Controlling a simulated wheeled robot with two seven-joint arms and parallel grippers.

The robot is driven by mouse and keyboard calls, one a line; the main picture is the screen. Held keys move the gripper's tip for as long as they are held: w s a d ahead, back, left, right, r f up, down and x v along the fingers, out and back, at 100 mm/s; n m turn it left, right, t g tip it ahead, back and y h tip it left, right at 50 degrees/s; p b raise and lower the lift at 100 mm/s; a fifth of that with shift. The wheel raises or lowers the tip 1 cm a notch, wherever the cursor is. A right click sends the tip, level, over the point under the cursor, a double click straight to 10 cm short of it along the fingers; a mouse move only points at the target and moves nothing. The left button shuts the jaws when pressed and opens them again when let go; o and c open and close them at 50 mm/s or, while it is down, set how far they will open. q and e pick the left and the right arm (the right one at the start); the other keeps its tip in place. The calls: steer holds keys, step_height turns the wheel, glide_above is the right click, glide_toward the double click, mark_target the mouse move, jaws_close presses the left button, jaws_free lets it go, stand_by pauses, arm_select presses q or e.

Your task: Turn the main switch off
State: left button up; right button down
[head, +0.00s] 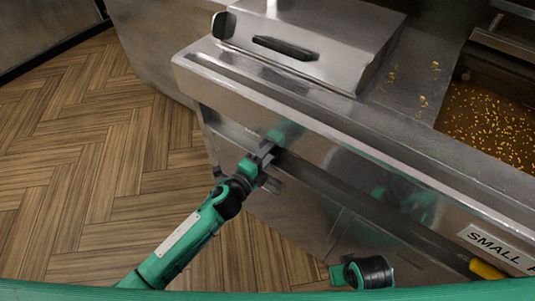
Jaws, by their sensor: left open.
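My left gripper (270,166) is at the front face of the steel fryer counter (330,150), just below its top edge. Its two dark fingers are apart, with nothing visible between them. They are close to the left end of a long dark recess or bar (350,207) along the front; I cannot tell whether they touch it. I cannot make out a main switch in this view. It may be hidden behind the gripper or lie out of frame. My right gripper is not in view.
A steel lid with a black handle (285,47) lies on the counter. Fried crumbs fill a bin (490,120) at right. A "SMALL" label (497,247) and a yellow piece (487,269) are on the front at lower right. The wooden floor (90,160) at left is clear.

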arm_select(q)
steer(key=v, duration=1.3)
steer(key=shift+s+a, duration=0.25)
steer(key=shift+s, duration=0.05)
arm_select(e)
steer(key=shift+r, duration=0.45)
